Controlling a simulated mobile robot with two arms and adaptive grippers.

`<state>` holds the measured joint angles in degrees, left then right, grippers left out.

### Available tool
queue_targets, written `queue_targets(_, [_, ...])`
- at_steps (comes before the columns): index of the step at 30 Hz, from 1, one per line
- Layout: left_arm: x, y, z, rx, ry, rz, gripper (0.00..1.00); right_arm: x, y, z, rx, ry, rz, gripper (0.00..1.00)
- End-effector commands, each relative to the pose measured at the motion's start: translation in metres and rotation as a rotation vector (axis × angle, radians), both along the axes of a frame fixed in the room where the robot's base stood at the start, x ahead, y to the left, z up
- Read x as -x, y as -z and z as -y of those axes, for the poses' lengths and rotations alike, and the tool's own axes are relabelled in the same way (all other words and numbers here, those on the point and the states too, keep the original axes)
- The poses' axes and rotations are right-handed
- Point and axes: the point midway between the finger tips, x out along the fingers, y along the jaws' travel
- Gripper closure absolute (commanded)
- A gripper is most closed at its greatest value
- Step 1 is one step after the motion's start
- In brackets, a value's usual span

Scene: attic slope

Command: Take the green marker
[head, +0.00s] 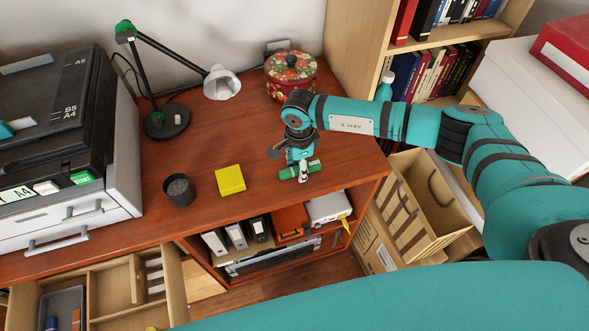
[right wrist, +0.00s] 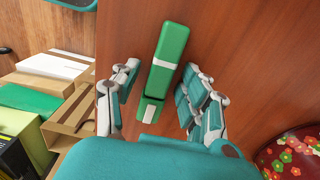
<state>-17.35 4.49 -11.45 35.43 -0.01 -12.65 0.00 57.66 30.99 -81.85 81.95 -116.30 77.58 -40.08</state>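The green marker (head: 300,170) lies on the brown desk top near its front right edge. It is a thick green block-like marker with a pale part at its near end in the right wrist view (right wrist: 171,50). My right gripper (head: 301,163) is above it, pointing down. In the right wrist view my right gripper (right wrist: 160,80) is open, with one finger on each side of the marker and visible gaps between. In the head view the fingers hide the marker's middle. My left gripper is not in view.
On the desk (head: 255,137) stand a yellow block (head: 230,180), a dark cup (head: 179,190), a lamp (head: 222,84), a floral tin (head: 290,76) and a printer (head: 60,140). An open drawer (head: 115,290) is at lower left. Cardboard boxes (head: 425,205) stand right of the desk.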

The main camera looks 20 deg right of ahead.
Motion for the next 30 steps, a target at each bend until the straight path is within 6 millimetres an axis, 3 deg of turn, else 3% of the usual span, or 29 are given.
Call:
queue_targets(1, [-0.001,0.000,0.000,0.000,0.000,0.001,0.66,0.000,0.000,0.000,0.000,0.000,0.000,0.64])
queue_targets(9, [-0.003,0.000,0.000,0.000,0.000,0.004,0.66,0.000,-0.001,0.000,0.000,0.001,0.000,0.98])
queue_targets(20, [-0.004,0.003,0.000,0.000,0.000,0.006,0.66,-0.001,-0.005,0.000,-0.001,0.001,0.002,0.98])
queue_targets(27, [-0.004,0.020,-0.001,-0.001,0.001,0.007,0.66,-0.002,-0.033,0.000,-0.001,-0.002,0.007,0.98])
queue_targets(30, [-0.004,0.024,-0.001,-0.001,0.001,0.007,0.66,0.020,-0.034,-0.006,-0.001,-0.006,0.000,0.98])
